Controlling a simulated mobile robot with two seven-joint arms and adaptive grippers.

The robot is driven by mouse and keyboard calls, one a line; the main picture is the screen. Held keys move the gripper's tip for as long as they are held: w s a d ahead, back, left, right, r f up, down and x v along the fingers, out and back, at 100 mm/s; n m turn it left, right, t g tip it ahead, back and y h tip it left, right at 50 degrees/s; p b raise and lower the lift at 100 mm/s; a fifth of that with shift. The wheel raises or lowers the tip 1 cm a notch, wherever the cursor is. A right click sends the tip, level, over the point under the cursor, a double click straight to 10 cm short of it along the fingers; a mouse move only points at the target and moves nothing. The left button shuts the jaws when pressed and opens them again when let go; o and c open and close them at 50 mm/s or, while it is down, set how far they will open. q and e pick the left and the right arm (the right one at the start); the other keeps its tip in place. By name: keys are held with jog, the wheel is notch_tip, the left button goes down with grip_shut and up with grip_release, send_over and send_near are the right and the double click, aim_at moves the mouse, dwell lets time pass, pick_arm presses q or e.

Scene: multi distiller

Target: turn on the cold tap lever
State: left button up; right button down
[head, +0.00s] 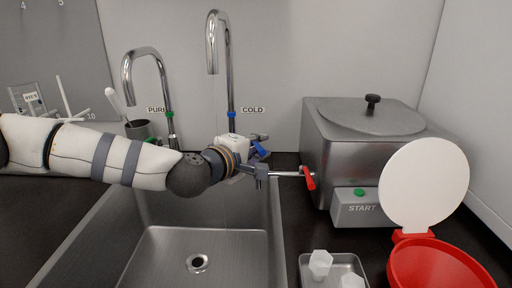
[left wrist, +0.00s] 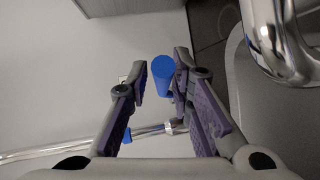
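The cold tap (head: 229,95) is a tall chrome gooseneck behind the sink, with a blue ring beside the COLD label (head: 253,110). Its blue lever (head: 261,149) shows low by my left gripper (head: 258,153). In the left wrist view the blue lever (left wrist: 163,76) stands between the two spread fingers of the gripper (left wrist: 161,80), nearer the right finger. A gap shows on the left finger's side; contact with the right finger cannot be told. The gripper partly hides the tap's base in the head view. My right gripper is not in view.
The steel distiller (head: 345,150) stands right, its red-levered spout (head: 285,174) reaching left close to my gripper. The PURE tap (head: 150,60) is behind my left arm. The sink (head: 190,262) lies below. A red container (head: 430,265) and a small tray (head: 305,262) are front right.

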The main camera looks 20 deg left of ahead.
pick_arm(q)
jog(key=v, duration=1.2)
jog(key=shift+c, duration=0.3)
